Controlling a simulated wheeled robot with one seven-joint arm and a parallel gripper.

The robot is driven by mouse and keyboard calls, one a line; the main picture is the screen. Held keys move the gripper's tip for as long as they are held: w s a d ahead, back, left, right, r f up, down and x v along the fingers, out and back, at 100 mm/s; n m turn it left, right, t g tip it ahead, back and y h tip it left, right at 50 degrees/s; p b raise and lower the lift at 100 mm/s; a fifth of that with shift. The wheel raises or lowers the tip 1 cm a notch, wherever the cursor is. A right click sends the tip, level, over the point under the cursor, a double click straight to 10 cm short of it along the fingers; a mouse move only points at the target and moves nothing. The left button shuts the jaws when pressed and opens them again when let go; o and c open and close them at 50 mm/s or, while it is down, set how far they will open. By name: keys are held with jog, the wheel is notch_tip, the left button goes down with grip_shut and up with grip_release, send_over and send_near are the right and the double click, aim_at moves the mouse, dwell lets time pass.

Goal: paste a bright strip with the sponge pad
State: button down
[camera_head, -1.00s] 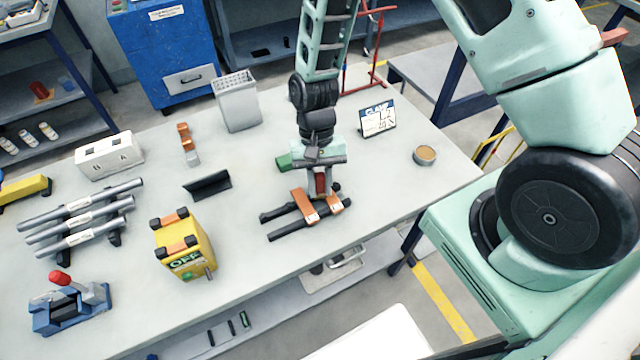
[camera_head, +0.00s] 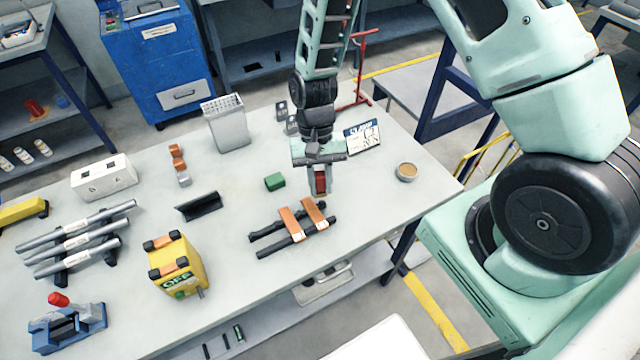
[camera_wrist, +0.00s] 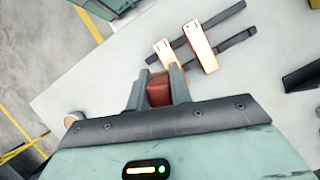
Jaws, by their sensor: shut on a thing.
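My gripper (camera_head: 320,192) is shut on a dark red block, which looks like the sponge pad (camera_wrist: 158,92); the jaws hide its sides. The block shows small between the fingers in the head view (camera_head: 320,183). Two copper-coloured bright strips, a left one (camera_head: 290,225) and a right one (camera_head: 314,212), lie across two black bars (camera_head: 268,249) on the table. In the wrist view the strips (camera_wrist: 201,47) lie beyond the fingertips, apart from the held block. A round tin with a tan top (camera_head: 406,171) stands to the right.
A green block (camera_head: 275,181) and a black angled holder (camera_head: 198,205) lie left of my gripper. A sign card (camera_head: 363,138) stands behind it. A yellow box marked OFF (camera_head: 176,265), grey tubes on a rack (camera_head: 78,241) and a blue vise (camera_head: 66,325) fill the left side.

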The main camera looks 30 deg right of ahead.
jog(key=shift+r+p, duration=0.7)
jog(key=shift+r, duration=0.55)
jog(key=shift+w+f, duration=0.2)
jog(key=shift+w, duration=0.05)
